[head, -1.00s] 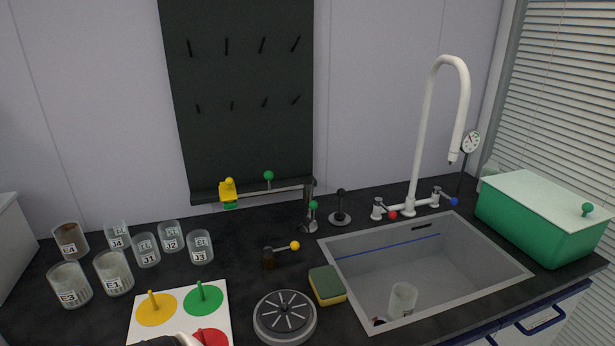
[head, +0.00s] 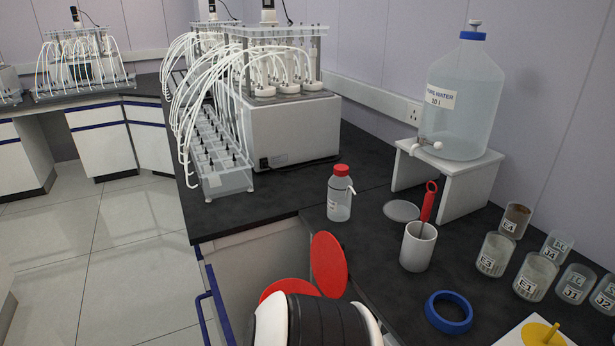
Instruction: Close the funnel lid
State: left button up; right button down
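A red round disc (head: 329,264) stands tilted up at the front edge of the counter, low in the middle of the head view. A second red disc (head: 289,289) lies flatter just left of it, partly hidden by my black and white arm link. They look like a raised lid and a round top, but I cannot tell whether they are hinged together or whether a funnel is below. Neither of my grippers shows.
A white cup (head: 418,247) with a red-handled tool, a blue ring (head: 448,312) and a red-capped bottle (head: 340,193) stand on the dark counter. A water tank (head: 465,100) is on a white stand (head: 450,178). Several labelled beakers are at right. Tubed reactors (head: 285,125) stand behind.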

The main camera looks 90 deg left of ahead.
aim_at(328, 260)
jog(key=u, duration=0.95)
jog(key=k+u, duration=0.1)
jog(key=u, duration=0.8)
jog(key=k+u, duration=0.1)
jog(key=u, duration=1.3)
